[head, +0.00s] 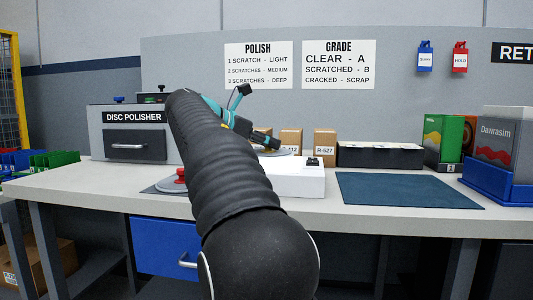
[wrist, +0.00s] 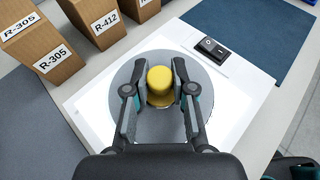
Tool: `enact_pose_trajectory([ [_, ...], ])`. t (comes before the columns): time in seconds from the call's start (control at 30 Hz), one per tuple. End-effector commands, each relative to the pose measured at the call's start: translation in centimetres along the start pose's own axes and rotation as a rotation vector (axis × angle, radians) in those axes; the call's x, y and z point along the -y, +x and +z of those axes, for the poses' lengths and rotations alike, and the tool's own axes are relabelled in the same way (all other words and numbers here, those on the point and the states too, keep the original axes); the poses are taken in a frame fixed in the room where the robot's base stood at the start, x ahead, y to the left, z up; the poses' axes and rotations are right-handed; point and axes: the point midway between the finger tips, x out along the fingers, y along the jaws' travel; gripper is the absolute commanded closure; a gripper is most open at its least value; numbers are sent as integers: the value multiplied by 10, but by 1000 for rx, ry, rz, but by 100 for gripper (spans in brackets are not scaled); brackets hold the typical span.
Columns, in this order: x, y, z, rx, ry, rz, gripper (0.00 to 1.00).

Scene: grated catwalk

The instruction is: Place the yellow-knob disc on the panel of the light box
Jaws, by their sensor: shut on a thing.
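The yellow-knob disc (wrist: 160,118) shows in the wrist view as a grey disc with a yellow knob (wrist: 160,82) standing at its middle. My gripper (wrist: 160,75) is shut on the yellow knob, with a finger on each side. The disc is over the lit white panel of the light box (wrist: 100,103); I cannot tell whether it touches the panel. In the head view the light box (head: 300,178) stands on the bench, and my gripper (head: 268,143) is over it. My arm hides much of the disc and box there.
A black switch (wrist: 211,48) sits at the light box's corner. Cardboard boxes labelled R-305 (wrist: 40,45) and R-412 (wrist: 98,20) stand close behind. A blue mat (head: 405,189) lies clear to the right. The disc polisher (head: 135,133) stands at the left.

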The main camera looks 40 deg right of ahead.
Motion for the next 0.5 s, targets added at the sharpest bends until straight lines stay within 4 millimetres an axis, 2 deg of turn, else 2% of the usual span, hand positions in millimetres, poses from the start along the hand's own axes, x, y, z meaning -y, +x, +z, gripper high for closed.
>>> enact_pose_trajectory([
  [0.03, 0, 4, -11, 0, -1, -1, 100],
  [0.1, 0, 6, -16, 0, 0, 0, 100],
  [0.5, 0, 7, -18, 0, 0, 1, 100],
])
